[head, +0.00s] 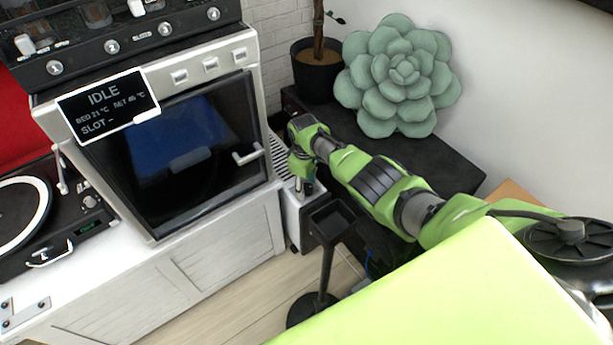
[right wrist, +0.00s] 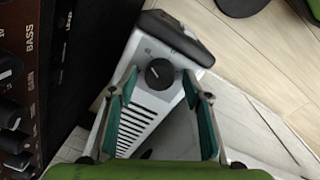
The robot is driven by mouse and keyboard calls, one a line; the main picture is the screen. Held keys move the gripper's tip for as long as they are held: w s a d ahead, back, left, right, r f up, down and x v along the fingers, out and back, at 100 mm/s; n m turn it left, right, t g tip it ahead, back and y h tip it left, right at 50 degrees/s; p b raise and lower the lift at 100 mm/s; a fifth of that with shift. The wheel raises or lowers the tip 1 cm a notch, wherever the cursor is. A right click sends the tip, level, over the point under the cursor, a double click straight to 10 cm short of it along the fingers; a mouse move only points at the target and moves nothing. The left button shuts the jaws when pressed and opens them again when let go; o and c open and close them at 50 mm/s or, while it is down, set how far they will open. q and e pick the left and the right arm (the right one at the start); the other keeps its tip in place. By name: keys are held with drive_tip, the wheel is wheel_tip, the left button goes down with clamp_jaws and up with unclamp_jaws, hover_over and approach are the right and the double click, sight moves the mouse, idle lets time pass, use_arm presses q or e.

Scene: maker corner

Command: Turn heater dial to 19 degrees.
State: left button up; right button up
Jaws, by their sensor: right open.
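The heater is a white slotted box. In the head view its narrow body (head: 291,212) stands between the white cabinet and the dark bench. In the right wrist view its vented top (right wrist: 140,110) shows, with a round black dial (right wrist: 159,72) near the dark end piece. My right gripper (right wrist: 160,76) is open, with one green-padded finger on each side of the dial in the picture. I cannot tell whether the fingers touch it, and the dial's setting is too small to read. In the head view my right gripper (head: 304,188) points down over the heater and hides the dial.
A black stand with a small tray (head: 332,217) is close in front of the heater. A printer-like machine with an IDLE display (head: 108,101) is at left. A dark bench (head: 440,165) carries a succulent cushion (head: 398,80) and a plant pot (head: 317,72).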

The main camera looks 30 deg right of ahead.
sight(306, 189)
wheel_tip(306, 189, up, 12)
drive_tip(key=shift+s+a+f, duration=0.15)
drive_tip(key=shift+s+a, duration=0.05)
drive_tip(key=shift+a, duration=0.05)
idle(0.3)
idle(0.4)
